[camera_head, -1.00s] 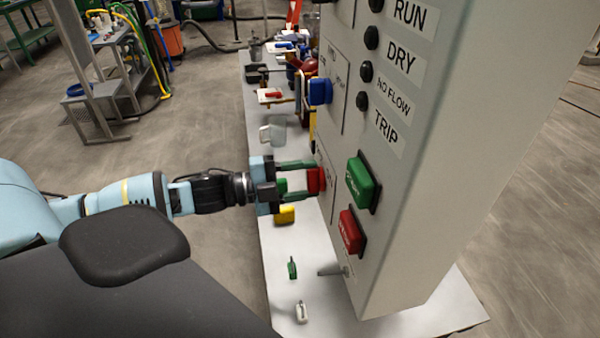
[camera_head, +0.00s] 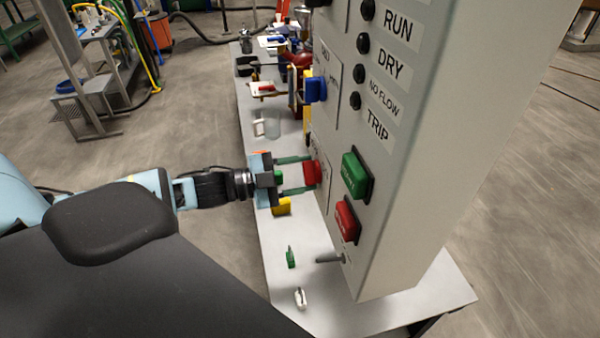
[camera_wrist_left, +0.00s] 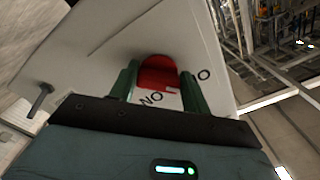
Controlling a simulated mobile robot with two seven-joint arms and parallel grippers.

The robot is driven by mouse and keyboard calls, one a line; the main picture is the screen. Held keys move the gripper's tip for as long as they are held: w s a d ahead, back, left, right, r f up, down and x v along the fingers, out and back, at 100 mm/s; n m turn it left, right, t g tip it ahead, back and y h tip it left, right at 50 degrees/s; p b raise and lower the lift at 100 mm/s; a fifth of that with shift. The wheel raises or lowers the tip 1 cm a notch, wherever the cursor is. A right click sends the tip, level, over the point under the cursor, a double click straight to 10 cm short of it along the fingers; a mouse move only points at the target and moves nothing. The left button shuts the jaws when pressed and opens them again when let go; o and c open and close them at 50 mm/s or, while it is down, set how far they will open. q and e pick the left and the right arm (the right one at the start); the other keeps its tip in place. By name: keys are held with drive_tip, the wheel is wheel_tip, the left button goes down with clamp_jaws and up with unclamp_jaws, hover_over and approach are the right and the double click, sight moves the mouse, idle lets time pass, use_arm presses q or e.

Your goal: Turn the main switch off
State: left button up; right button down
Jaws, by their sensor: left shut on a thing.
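The main switch is a red knob (camera_head: 312,173) on the left-hand face of the grey control cabinet (camera_head: 430,190). My left gripper (camera_head: 304,174) reaches it from the left, with its green fingers on either side of the knob and shut on it. In the left wrist view the red knob (camera_wrist_left: 158,74) sits between the two green fingers. Letters reading "NO" and an "O" show on the plate near it. How far the knob is turned is hard to tell. My right gripper is not in view.
A blue knob (camera_head: 316,89) is above the red one on the same face. Green (camera_head: 357,175) and red (camera_head: 347,221) push buttons are on the front. A grey lever (camera_head: 330,258) sticks out below.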

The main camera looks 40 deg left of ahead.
use_arm(q)
drive_tip(key=o, duration=1)
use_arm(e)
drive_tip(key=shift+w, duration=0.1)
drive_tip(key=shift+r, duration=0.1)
use_arm(q)
drive_tip(key=p+v, duration=0.1)
drive_tip(key=v, duration=0.7)
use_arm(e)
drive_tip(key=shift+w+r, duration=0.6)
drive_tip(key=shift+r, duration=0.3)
use_arm(q)
drive_tip(key=shift+d+f, duration=0.1)
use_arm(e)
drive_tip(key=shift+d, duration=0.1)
